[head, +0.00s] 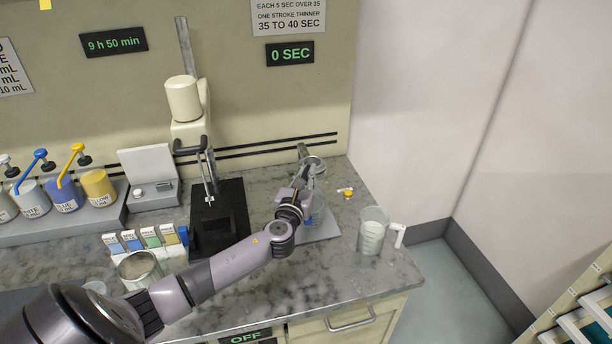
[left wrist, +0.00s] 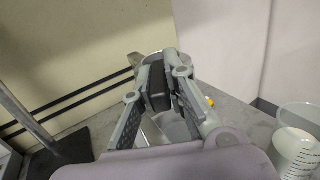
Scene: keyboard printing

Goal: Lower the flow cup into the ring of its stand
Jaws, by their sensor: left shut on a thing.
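My left gripper (head: 304,174) reaches over the right part of the counter and is shut on the flow cup (head: 314,163), a small grey metal cup whose round rim shows just past the fingertips. In the left wrist view the fingers (left wrist: 166,88) hide most of the cup, and a grey rim (left wrist: 151,58) shows behind them. The stand's pale base plate (head: 322,233) lies on the counter below. Its ring is hidden or cannot be told apart from the cup, so I cannot tell whether the cup sits in it. My right gripper is not in view.
A clear glass beaker (head: 318,212) stands on the base plate under my gripper. A larger plastic beaker (head: 373,231) stands at the right by the counter edge. A small yellow-topped item (head: 347,193) lies behind it. A black-based mixer stand (head: 235,207) is left of my gripper.

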